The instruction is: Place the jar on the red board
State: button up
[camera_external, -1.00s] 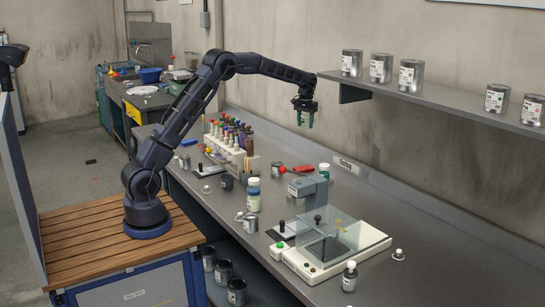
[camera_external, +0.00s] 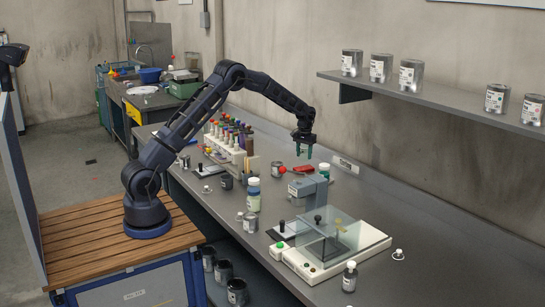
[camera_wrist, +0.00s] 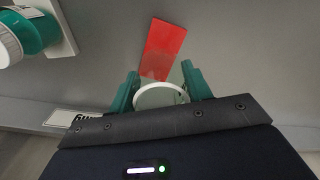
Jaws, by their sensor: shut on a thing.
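The red board (camera_external: 303,169) lies flat on the grey bench, towards the wall. In the wrist view the red board (camera_wrist: 163,45) shows just beyond the fingertips, and its near end is partly hidden. My gripper (camera_external: 304,151) hangs a little above the board, pointing down. In the wrist view its two teal fingers (camera_wrist: 160,90) are shut on the jar (camera_wrist: 161,97), seen from above as a pale round top. The jar's lower part is hidden, and I cannot tell whether it touches anything. In the external view the jar is too small to make out.
A glass-shielded instrument (camera_external: 330,240) and a marker rack (camera_external: 225,145) occupy the bench. A shelf (camera_external: 440,100) overhangs at right.

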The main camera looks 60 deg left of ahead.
aim_at(304, 160)
jog(key=shift+f, duration=2.15)
jog(key=o, duration=1)
jog(key=shift+f, duration=0.1)
jog(key=shift+c, duration=0.2)
